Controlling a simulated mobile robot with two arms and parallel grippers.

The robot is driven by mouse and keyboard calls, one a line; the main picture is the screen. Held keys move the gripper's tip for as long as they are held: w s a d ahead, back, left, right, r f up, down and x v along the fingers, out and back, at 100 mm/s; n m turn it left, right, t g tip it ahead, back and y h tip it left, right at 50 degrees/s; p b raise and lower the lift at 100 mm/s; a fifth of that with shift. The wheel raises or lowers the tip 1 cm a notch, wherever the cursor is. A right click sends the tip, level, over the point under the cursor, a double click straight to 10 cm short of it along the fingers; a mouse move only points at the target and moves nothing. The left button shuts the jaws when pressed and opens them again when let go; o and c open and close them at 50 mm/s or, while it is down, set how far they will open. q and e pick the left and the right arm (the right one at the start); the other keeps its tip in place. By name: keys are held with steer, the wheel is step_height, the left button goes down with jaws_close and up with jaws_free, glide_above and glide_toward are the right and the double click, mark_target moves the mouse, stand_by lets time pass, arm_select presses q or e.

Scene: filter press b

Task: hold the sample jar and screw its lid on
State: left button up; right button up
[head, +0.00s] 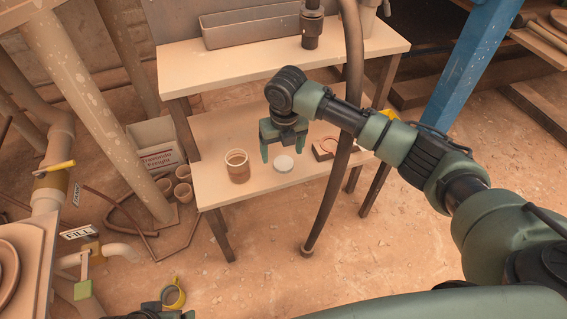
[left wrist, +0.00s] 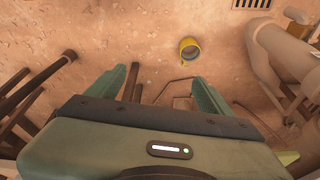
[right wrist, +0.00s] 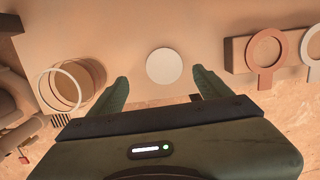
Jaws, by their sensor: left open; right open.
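The sample jar (head: 238,167) stands upright and open on the low table, brownish with a pale rim. It also shows at the left of the right wrist view (right wrist: 77,87). The white round lid (head: 283,164) lies flat on the table to the right of the jar, apart from it. My right gripper (head: 283,152) is open and empty above the table near the lid. In the right wrist view the lid (right wrist: 165,66) lies between and beyond its fingertips. My left gripper (left wrist: 164,82) is open and empty, over bare floor, away from the table.
A wooden holder (head: 325,149) with ring-shaped tools lies right of the lid. A dark hose (head: 340,170) hangs in front of the table. A raised shelf (head: 250,60) with a metal trough stands behind. A yellow mug (head: 173,295) is on the floor. Pipes and valves stand left.

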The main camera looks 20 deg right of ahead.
mark_target(284, 163)
steer(key=f, duration=0.1)
steer(key=f+b, duration=0.1)
steer(key=f, duration=0.3)
steer(key=shift+w+d, duration=0.3)
arm_select(q)
steer(key=v, duration=0.5)
steer(key=shift+a+r, duration=0.1)
arm_select(e)
steer(key=c, duration=1.4)
